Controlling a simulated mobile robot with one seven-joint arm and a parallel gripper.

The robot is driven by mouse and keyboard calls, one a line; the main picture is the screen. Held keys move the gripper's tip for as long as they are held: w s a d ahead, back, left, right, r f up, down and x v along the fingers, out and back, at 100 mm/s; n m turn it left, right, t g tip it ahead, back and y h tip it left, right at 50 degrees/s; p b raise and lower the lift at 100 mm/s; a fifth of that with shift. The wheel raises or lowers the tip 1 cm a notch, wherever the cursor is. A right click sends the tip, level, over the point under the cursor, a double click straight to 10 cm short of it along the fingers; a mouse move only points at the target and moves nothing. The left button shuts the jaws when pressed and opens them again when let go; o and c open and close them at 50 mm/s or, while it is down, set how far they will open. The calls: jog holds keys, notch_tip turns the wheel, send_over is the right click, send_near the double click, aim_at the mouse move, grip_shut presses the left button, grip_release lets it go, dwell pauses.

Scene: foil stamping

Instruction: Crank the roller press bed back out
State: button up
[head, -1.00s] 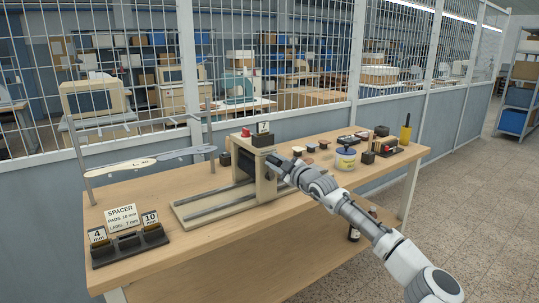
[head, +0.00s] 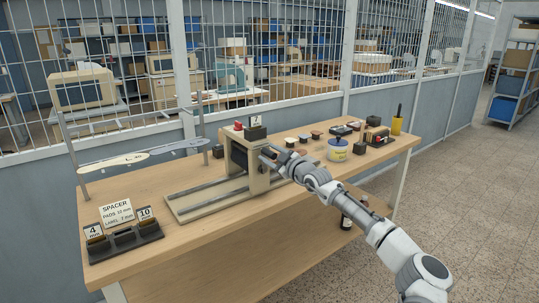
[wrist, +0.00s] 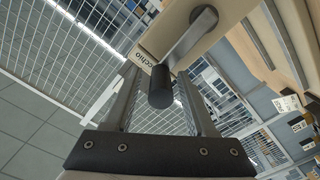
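The roller press (head: 262,180) is a cream frame on the wooden bench, with its long bed (head: 205,201) reaching out to the left. In the wrist view, the press side (wrist: 170,32) carries a metal crank arm (wrist: 190,38) ending in a dark cylindrical knob (wrist: 160,88). My gripper (wrist: 160,100) is open, its two fingers on either side of the knob with gaps visible. In the head view my gripper (head: 270,154) is at the right side of the press, and it hides the crank there.
A mesh partition runs behind the bench.

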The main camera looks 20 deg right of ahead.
dwell(0.3)
jog(key=v, duration=1.7)
jog(key=shift+s, duration=0.25)
jog(key=shift+r, duration=0.1)
